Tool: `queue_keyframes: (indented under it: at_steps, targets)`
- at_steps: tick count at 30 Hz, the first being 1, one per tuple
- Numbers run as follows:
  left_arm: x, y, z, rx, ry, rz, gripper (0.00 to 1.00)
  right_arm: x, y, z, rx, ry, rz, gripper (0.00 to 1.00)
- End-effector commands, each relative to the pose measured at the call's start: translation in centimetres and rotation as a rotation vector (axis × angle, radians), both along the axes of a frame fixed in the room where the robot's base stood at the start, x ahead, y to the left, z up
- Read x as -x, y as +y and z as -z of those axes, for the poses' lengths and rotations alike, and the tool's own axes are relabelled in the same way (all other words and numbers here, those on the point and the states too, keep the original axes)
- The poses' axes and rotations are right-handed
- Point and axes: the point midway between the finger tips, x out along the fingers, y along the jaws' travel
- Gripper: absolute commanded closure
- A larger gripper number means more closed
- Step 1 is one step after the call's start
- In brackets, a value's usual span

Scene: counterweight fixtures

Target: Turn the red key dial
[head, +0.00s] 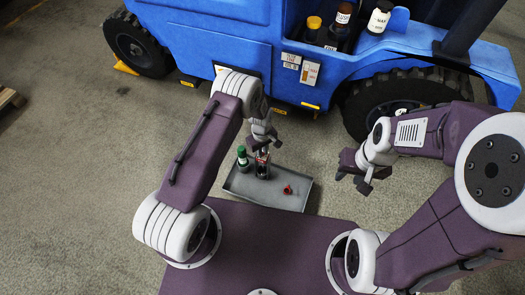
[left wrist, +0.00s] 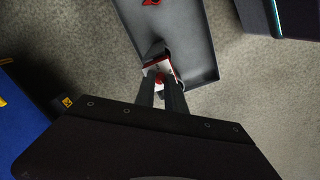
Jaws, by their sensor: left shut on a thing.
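The red key dial (head: 287,189) is a small red piece in the right part of a grey tray (head: 299,204). It also shows at the top edge of the left wrist view (left wrist: 150,2). My left gripper (head: 263,143) is over the tray, shut on the top of a dark bottle with a red and white label (head: 262,165). The bottle's label shows between the fingertips in the left wrist view (left wrist: 160,70). My right gripper (head: 355,179) is open and empty, right of the tray and apart from the dial.
A green-capped bottle (head: 242,158) stands in the tray just left of the dark bottle. A blue vehicle (head: 210,45) fills the back, with several jars on it, including a white-labelled one (head: 379,18).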

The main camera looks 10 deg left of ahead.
Motion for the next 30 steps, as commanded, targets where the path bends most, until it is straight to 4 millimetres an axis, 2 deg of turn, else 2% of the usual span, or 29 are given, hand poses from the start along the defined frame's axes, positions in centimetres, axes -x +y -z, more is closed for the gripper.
queue_keyframes:
  at_steps: [8, 30]
  targets:
    - [0.0, 0.0, -0.2, 0.000, 0.000, 0.140, 1.00, 0.0, 0.0, -0.8, 0.000, 0.000, 0.000, 0.64]
    - [-0.1, 0.0, -0.1, 0.000, -0.001, 0.834, 1.00, 0.0, 0.0, -2.6, 0.000, 0.000, 0.000, 0.64]
